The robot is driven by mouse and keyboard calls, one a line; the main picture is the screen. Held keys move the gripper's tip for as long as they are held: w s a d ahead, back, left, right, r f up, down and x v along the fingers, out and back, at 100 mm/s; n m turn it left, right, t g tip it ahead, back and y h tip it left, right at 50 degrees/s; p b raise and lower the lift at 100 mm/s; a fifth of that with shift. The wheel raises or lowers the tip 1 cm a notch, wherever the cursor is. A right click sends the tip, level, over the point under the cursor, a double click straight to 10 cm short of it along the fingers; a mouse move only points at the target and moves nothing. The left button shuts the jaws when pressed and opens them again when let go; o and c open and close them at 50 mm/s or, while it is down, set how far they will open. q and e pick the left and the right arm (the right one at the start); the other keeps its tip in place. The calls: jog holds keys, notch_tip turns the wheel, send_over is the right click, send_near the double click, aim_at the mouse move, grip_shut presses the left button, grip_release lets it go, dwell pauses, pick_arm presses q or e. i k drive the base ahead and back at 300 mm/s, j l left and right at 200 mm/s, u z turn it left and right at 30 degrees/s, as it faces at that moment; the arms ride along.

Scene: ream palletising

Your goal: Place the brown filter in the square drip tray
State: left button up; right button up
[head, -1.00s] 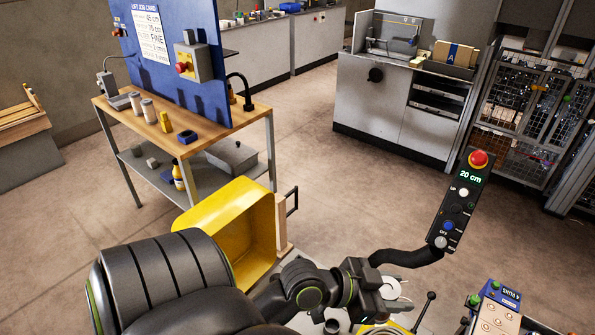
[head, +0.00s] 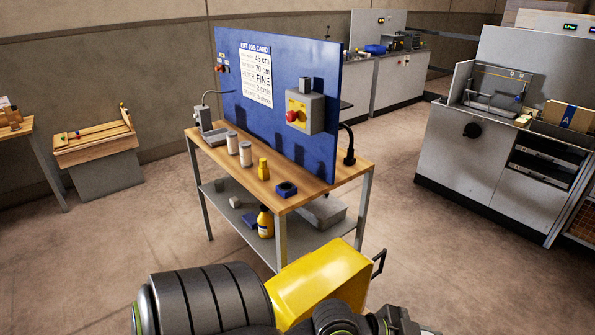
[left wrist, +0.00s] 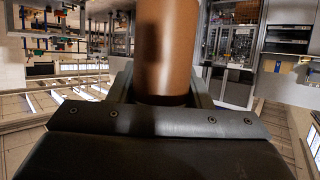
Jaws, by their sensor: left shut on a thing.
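The brown filter (left wrist: 167,45) is a smooth brown cylinder in the left wrist view. My left gripper (left wrist: 160,98) is shut on it, and the filter's near end sits between the fingers. In the head view the left arm crosses the bottom edge, and its wrist end is cut off there; the filter does not show. A small blue square piece with a dark middle (head: 286,189) lies on the front of the wooden bench. It looks like the square drip tray, but I cannot be certain. My right gripper is not in view.
The wooden bench (head: 262,201) carries a blue upright panel (head: 270,95), two pale jars, a yellow item (head: 263,169) and a dark bent spout (head: 348,148). A yellow bin (head: 325,280) stands before it, near my arm. A grey cabinet (head: 480,160) is at right. Floor between is open.

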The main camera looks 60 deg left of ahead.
aim_at(219, 137)
jog(key=k+j+u, duration=0.25)
jog(key=j, duration=1.85)
jog(key=j+u, duration=0.3)
jog(key=j, duration=1.8)
jog(key=i, duration=0.05)
